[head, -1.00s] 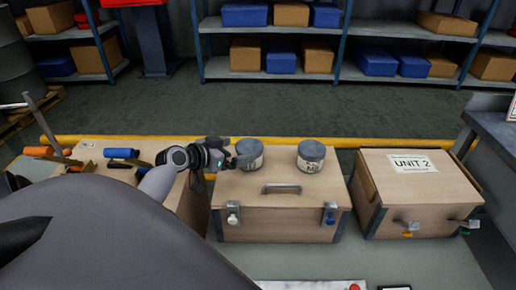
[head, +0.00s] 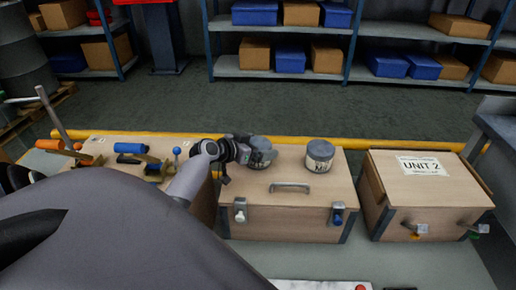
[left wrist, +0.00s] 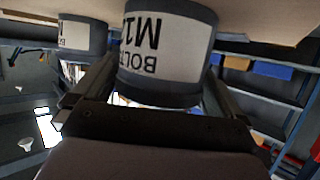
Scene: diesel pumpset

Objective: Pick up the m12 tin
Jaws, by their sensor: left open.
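Two grey tins with pale labels stand on the lid of a wooden box. The left tin (head: 262,153) is at my left gripper (head: 246,151), partly covered by it. In the left wrist view, upside down, this tin (left wrist: 168,45) fills the space between the two open fingers of the gripper (left wrist: 155,100). Its label reads "BOLT" and "M1", with the rest of the number unclear. Finger contact cannot be told. The other tin (head: 320,156) stands to the right; it also shows small in the left wrist view (left wrist: 82,38). My right gripper is not in view.
The wooden box (head: 285,220) has a lid handle (head: 290,187) in front of the tins. A "UNIT 2" box (head: 425,190) stands to its right. Tools, including a blue-handled one (head: 130,148), lie at the left. A yellow rail (head: 360,144) runs behind.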

